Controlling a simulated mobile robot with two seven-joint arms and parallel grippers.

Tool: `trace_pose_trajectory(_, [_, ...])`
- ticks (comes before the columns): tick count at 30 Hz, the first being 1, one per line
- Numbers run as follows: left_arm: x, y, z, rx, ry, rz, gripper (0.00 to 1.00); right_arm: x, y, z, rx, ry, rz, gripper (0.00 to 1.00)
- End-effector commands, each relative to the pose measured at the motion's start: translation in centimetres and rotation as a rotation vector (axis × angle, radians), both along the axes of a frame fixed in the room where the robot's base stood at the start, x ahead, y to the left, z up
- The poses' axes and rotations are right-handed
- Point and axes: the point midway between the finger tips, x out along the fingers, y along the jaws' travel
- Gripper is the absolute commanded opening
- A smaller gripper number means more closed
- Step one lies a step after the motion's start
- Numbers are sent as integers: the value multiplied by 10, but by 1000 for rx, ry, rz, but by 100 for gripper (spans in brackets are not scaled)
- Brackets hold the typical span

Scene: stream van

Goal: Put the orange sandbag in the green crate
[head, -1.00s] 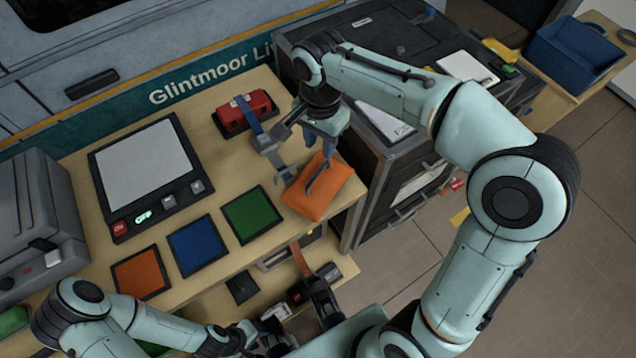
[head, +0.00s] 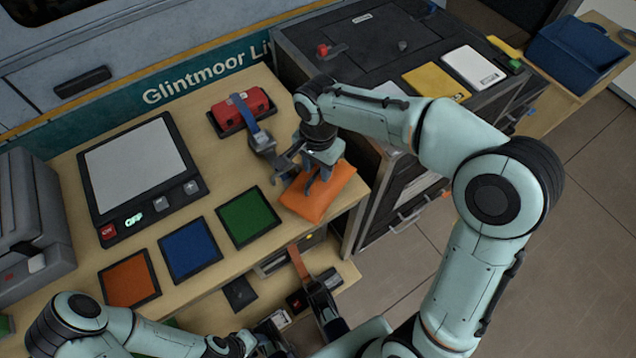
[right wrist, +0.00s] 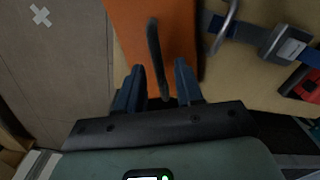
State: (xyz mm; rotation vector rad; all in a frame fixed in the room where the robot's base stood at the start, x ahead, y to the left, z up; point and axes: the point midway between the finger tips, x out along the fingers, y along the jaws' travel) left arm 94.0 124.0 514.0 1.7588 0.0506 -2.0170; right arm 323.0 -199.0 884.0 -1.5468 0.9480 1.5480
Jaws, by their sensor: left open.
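The orange sandbag (head: 325,200) lies on the wooden table near its right edge. It has a dark strap handle, seen in the right wrist view (right wrist: 153,45). My right gripper (head: 318,182) is over the bag. In the right wrist view its two blue fingers (right wrist: 160,82) stand apart, with the handle between them and a gap at each side. My left gripper (head: 290,325) is open, low at the bottom of the head view and partly hidden by my arm.
Orange (head: 130,278), blue (head: 190,250) and green (head: 248,217) mats lie on the table by a light panel (head: 135,170). A red box (head: 240,112) with a blue strap is behind the bag. A dark cabinet (head: 385,45) stands right. A blue bin (head: 575,52) is beyond.

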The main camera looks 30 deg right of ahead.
Motion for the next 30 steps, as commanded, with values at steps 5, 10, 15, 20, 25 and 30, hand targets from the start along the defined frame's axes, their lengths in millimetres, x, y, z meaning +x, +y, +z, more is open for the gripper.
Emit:
trace_pose_trajectory(5, [1, 0, -3, 0, -4, 0, 43, 0, -1, -20, -1, 2, -1, 36])
trace_pose_trajectory(10, [1, 0, -3, 1, -5, 1, 43, 0, 0, -20, 0, -1, -1, 36])
trace_pose_trajectory(15, [1, 0, -3, 0, -5, 1, 43, 0, 0, -20, 0, -1, -1, 7])
trace_pose_trajectory(20, [1, 0, -3, 0, -4, 0, 43, 0, 0, -20, 0, -1, -1, 0])
trace_pose_trajectory(25, [1, 0, -3, 0, -4, 0, 43, 0, 0, -20, 0, -1, -1, 0])
trace_pose_trajectory(30, [1, 0, -3, 0, -4, 0, 43, 0, 0, -20, 0, -1, -1, 0])
